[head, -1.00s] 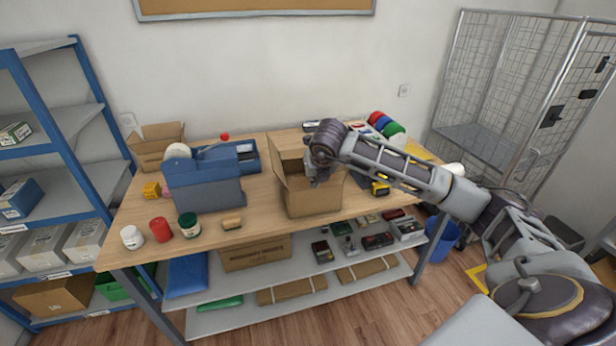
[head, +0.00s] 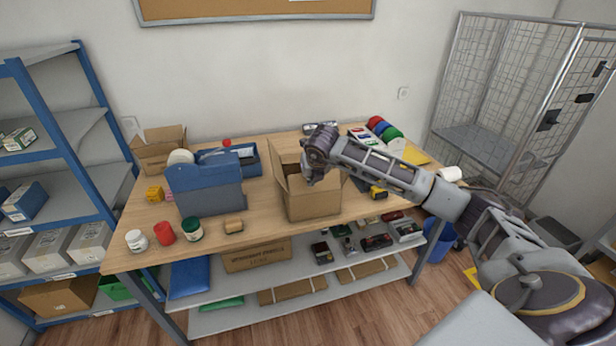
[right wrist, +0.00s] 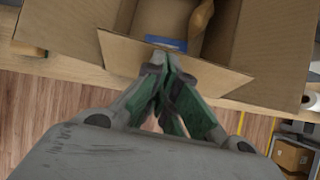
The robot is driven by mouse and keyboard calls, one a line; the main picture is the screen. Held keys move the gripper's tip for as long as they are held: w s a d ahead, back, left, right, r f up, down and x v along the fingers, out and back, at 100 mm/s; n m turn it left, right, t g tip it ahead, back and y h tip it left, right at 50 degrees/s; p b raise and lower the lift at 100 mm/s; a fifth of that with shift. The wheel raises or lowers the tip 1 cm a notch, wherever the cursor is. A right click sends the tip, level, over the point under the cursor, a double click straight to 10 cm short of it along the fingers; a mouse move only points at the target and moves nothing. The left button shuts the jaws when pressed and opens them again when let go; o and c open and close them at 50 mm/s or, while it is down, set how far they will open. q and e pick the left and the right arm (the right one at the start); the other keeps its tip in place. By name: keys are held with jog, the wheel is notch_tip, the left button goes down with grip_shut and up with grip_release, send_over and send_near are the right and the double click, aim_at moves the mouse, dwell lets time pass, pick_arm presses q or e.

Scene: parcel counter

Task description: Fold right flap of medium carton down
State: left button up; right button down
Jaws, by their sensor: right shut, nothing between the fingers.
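The medium carton (head: 314,204) stands open on the table in the head view. Its left flap (head: 280,184) stands up, and my right arm hides much of its right side. My right gripper (head: 312,180) is over the carton's opening, pointing down, with its fingers partly hidden. In the right wrist view the gripper (right wrist: 166,62) is shut and empty, its fingertips at a flap (right wrist: 125,55) of the carton. Flaps also spread at the left (right wrist: 55,35) and right (right wrist: 275,45) of that view. Something blue (right wrist: 180,44) and a brown piece lie inside. My left gripper is out of view.
A blue dispenser (head: 208,188) stands left of the carton, with several jars (head: 164,232) and a small sponge-like block (head: 233,226) in front. A yellow and black tool (head: 378,192) lies right of the carton. A second open carton (head: 158,152) is at the back left.

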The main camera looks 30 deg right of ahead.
jog(key=shift+w, duration=0.25)
jog(key=shift+w+d+f+b, duration=0.3)
jog(key=shift+w+f+b, duration=0.2)
jog(key=shift+w+b, duration=0.2)
jog(key=shift+w+d+f+b, duration=0.15)
jog(key=shift+w+f+b, duration=0.3)
jog(key=shift+b, duration=0.3)
jog(key=shift+b+x, duration=1.1)
jog(key=shift+x, duration=0.1)
notch_tip(320, 180, up, 9)
jog(key=p, duration=0.3)
